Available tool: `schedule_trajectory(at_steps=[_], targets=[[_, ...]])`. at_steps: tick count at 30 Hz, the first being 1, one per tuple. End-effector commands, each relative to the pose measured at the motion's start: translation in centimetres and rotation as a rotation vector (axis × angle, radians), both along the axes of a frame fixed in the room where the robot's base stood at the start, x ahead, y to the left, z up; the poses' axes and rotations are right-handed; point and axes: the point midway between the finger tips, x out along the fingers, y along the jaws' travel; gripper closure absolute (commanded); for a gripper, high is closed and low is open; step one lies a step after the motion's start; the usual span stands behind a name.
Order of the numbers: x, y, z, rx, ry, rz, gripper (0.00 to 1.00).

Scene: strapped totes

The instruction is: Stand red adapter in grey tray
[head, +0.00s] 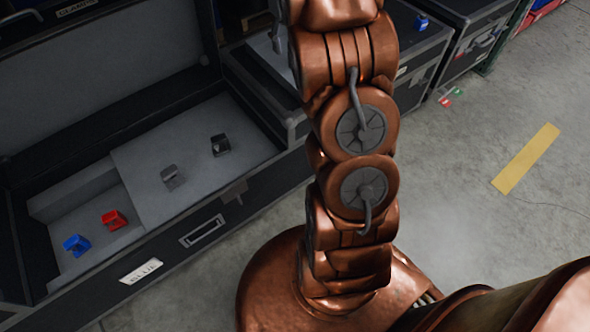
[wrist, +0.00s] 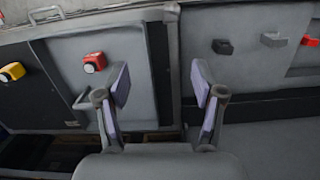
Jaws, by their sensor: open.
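My gripper (wrist: 163,85) is open and empty in the wrist view, its fingers wide apart; the arm hides it in the head view. A red adapter (wrist: 94,62) sits on a grey tray-like surface (wrist: 68,48) with grey handles, left of my gripper. It looks upright, but I cannot tell its exact pose. Another red adapter (head: 114,219) lies in the sunken left part of the open black case (head: 203,228); it shows at the right edge of the wrist view (wrist: 309,41). My gripper touches neither.
A blue adapter (head: 77,244) lies beside the red one in the case. Grey (head: 171,176) and black (head: 220,144) pieces stand on its raised grey panel. A yellow piece (wrist: 12,72) is at the wrist view's left. The floor at right has a yellow strip (head: 526,158).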

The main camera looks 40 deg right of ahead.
Motion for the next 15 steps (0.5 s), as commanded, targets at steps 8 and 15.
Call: schedule_trajectory(at_steps=[8,15], targets=[[-5.5,7.7,2.0,0.004,0.027,-0.003,0.32],[-11.4,13.6,2.6,0.013,0.052,0.001,0.32]])
